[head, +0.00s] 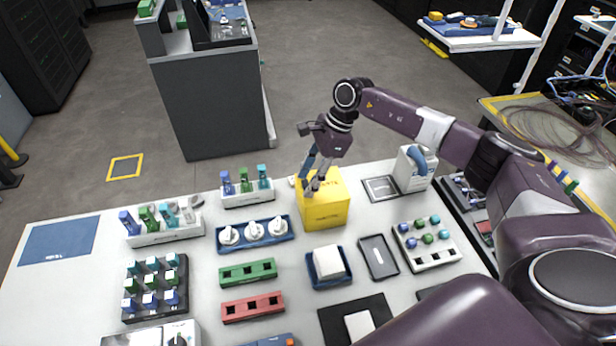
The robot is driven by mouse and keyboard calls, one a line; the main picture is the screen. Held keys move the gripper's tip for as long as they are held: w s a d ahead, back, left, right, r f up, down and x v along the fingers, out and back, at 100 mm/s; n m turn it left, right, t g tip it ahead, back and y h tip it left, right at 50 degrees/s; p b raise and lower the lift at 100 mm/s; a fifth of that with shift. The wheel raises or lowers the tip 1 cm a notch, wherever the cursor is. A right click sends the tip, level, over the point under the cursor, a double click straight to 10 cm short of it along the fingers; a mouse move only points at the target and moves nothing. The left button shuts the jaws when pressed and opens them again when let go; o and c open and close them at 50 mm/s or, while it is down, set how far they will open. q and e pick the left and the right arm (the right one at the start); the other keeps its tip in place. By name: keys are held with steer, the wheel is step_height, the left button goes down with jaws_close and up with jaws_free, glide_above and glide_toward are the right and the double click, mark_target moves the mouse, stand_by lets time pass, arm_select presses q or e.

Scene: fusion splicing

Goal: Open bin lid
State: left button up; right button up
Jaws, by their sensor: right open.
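A yellow box-shaped bin (325,208) stands near the back edge of the white table. My right gripper (311,184) comes down from above at the bin's top left. Its jaws are open, with the fingertips at or just over the top. I cannot tell whether they touch it. The gripper hides part of the bin's top, and the lid's edge is not clear. My left gripper is not in the view.
A white box in a blue tray (328,264) lies in front.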

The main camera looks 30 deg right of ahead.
mark_target(336, 183)
steer(key=c, duration=1)
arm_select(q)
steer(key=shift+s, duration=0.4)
arm_select(e)
jaws_close()
steer(key=d+b, duration=0.1)
steer(key=d, duration=0.2)
steer(key=s+d+b, duration=0.1)
steer(key=d, duration=0.2)
steer(key=s+d+b, duration=0.1)
steer(key=d+b, duration=0.1)
steer(key=d, duration=0.1)
steer(key=shift+s, duration=0.15)
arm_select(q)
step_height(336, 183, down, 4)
arm_select(e)
steer(key=shift+d, duration=0.1)
steer(key=o, duration=1)
jaws_free()
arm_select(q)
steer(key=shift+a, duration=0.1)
arm_select(e)
steer(key=v, duration=1.2)
